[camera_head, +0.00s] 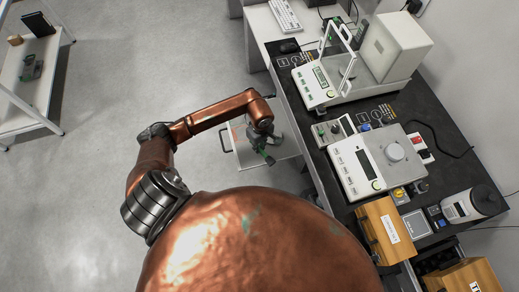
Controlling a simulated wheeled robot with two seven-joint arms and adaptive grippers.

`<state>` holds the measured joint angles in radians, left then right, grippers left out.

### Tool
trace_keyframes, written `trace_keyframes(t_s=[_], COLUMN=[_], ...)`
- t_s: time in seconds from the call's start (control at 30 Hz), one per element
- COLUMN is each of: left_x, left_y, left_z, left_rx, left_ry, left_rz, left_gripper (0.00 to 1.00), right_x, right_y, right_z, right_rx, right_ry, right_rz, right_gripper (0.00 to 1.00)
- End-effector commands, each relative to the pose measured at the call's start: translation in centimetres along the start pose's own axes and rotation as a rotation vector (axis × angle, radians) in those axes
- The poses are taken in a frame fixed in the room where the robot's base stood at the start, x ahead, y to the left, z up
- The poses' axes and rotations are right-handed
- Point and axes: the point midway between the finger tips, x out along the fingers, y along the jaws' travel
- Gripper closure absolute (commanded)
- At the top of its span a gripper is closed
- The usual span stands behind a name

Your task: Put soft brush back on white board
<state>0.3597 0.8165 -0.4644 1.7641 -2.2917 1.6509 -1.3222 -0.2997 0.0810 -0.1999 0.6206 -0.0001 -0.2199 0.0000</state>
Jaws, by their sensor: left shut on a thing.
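My left gripper (264,150) reaches in from the left and points down over a pale pull-out surface beside the dark table. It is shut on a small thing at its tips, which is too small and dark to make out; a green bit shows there. I cannot identify the soft brush for sure. A small whitish board (321,138) with several small items lies on the dark table between the two balances, to the right of the gripper; I cannot tell if it is the white board. My right gripper is not in view.
A white shelf (47,88) stands at far left. The grey floor between is clear.

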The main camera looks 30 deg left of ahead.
Motion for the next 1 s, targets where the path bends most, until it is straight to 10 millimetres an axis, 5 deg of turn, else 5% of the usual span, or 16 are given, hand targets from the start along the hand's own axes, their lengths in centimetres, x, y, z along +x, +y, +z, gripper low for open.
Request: trace_keyframes(t_s=[0.3, 0.7, 0.73, 1.0], left_x=[3.5, 4.1, 4.2, 4.0], left_y=[0.3, 0.3, 0.3, 0.3], left_z=[-0.3, -0.4, -0.4, -0.4], left_rx=[-0.001, 0.002, 0.001, 0.001], left_ry=[-0.004, 0.001, 0.000, 0.000], left_rz=[-0.001, -0.001, -0.001, 0.000], left_gripper=[0.99, 0.99, 0.85, 0.68], right_x=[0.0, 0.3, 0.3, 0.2], right_y=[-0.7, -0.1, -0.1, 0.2], right_z=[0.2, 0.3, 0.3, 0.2], right_rx=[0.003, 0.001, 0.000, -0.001], right_ry=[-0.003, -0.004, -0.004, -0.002], right_rz=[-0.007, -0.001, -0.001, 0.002], right_gripper=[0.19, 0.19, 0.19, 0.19])
